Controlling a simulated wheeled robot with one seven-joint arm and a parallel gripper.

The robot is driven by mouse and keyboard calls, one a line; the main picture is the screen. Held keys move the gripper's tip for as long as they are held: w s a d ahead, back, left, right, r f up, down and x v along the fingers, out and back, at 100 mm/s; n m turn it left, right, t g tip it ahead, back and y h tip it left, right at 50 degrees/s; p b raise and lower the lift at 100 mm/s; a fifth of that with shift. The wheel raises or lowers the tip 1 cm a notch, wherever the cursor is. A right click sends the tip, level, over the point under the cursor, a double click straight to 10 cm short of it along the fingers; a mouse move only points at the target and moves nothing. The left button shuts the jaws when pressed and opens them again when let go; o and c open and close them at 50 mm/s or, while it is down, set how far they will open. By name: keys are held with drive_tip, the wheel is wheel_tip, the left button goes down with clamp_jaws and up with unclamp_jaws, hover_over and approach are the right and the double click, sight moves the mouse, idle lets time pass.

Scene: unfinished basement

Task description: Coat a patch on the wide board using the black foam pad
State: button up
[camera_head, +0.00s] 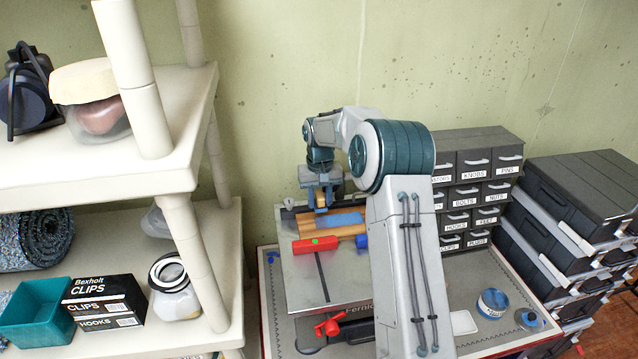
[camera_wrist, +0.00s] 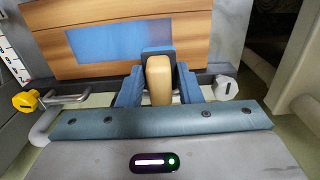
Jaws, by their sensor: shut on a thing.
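My gripper (camera_head: 321,205) is at the back of the workbench, over the wooden board (camera_head: 345,231). In the wrist view my gripper (camera_wrist: 158,88) is shut on a rounded tan handle (camera_wrist: 159,82). A dark blue-looking block, seemingly the foam pad (camera_wrist: 158,50), shows just beyond the handle; its underside is hidden. The board (camera_wrist: 60,65) has brown wood grain and bears a translucent blue rectangular patch (camera_wrist: 110,43), also visible in the head view (camera_head: 346,219). The pad overlaps the patch's right end in the picture. I cannot tell whether it touches the board.
Another red tool (camera_head: 328,327) lies nearer. A labelled drawer cabinet (camera_head: 478,165) and stacked dark cases (camera_head: 575,210) stand right. A blue-marked tub (camera_head: 492,303) sits on the mat. A loaded shelf (camera_head: 150,185) stands left.

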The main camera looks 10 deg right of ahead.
sight(319, 194)
drive_tip(key=shift+w+r, duration=0.1)
drive_tip(key=shift+r, duration=1.95)
drive_tip(key=shift+a+f, duration=0.1)
